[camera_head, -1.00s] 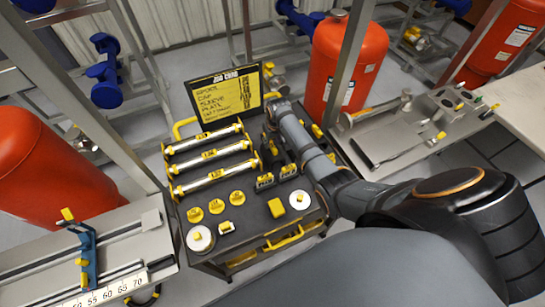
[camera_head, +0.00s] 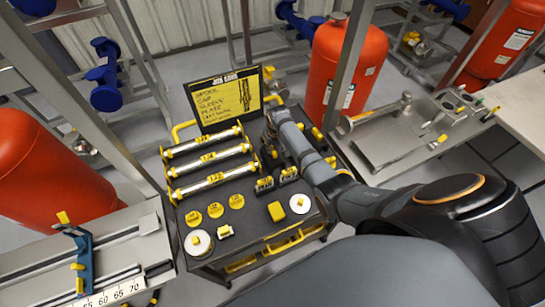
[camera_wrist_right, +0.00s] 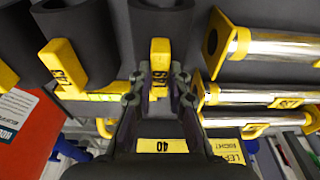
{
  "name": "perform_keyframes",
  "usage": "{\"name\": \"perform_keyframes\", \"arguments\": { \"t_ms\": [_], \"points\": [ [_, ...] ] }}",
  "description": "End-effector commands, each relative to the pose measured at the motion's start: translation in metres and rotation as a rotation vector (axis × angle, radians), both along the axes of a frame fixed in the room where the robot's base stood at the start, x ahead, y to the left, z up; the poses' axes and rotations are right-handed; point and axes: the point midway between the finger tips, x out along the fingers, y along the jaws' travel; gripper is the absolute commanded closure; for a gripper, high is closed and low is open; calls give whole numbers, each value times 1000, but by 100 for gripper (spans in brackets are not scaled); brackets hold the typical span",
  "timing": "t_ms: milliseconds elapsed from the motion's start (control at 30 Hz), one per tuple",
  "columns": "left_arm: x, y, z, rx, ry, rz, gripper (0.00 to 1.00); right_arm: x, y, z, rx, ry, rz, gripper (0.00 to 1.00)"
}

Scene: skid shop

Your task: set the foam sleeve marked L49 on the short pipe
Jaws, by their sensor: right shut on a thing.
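My right gripper (camera_wrist_right: 161,88) is shut on the yellow tab (camera_wrist_right: 160,60) of a dark grey foam sleeve (camera_wrist_right: 160,28) in the right wrist view. The tab's mark is sideways and looks like L49. The sleeve is among other dark sleeves on the cart; I cannot tell whether it is lifted. In the head view my right gripper (camera_head: 273,147) is over the right half of the cart and mostly hides this sleeve. Three silver pipes (camera_head: 210,157) with yellow ends lie on the cart's left half. I cannot tell which thing is the short pipe. My left gripper is not in view.
A ruled bench (camera_head: 125,250) is at left, a tool tray (camera_head: 385,150) at right.

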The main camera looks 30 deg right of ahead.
Motion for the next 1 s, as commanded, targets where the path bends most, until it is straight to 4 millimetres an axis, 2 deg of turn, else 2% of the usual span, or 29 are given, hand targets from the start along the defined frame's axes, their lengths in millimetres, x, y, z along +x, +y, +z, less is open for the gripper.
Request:
{"name": "perform_keyframes", "arguments": {
  "t_ms": [767, 1000],
  "points": [
    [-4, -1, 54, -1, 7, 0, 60, 0, 0, 51, 0, 0, 0, 100],
    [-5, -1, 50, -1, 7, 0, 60, 0, 0, 64, 0, -2, 0, 100]
  ]
}}
